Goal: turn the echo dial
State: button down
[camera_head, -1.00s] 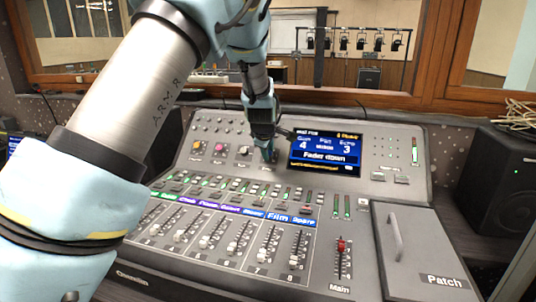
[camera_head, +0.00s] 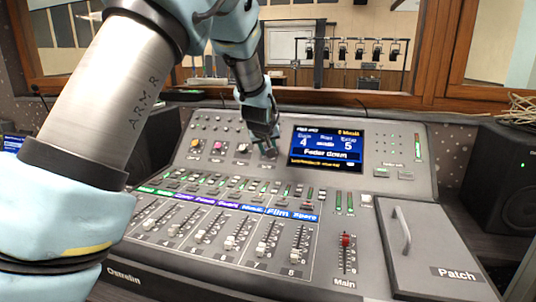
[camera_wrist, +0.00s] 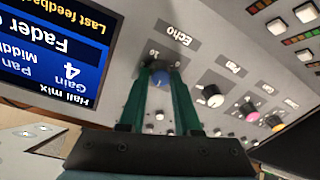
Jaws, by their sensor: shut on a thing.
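The echo dial (camera_wrist: 160,78) has a blue cap and sits beside the printed word "Echo" in the wrist view. My gripper (camera_wrist: 160,90) has its two green fingers shut on the dial, one on each side. In the head view my gripper (camera_head: 268,153) reaches down to the console's upper panel just left of the screen and mostly hides the dial. The screen (camera_head: 326,148) shows Gain 4, an Echo value that looks like 5, and the words "Fader down".
The pan dial (camera_wrist: 210,96) has a white cap, with yellow and pink knobs beyond it. Faders, including a red main fader (camera_head: 346,240), fill the console's lower part. A hinged Patch cover (camera_head: 430,245) with a handle is at right; a speaker (camera_head: 500,175) stands beyond.

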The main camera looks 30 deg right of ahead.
jog(key=m+b, duration=0.1)
jog(key=m, duration=0.2)
jog(key=shift+f, duration=0.2)
jog(key=shift+m+h+b, duration=0.4)
jog(key=shift+m+b, duration=0.3)
jog(key=shift+m, duration=1.2)
jog(key=shift+r, duration=0.1)
jog(key=c, duration=0.6)
grip_release()
jog(key=b+v, duration=0.2)
jog(key=v, duration=0.9)
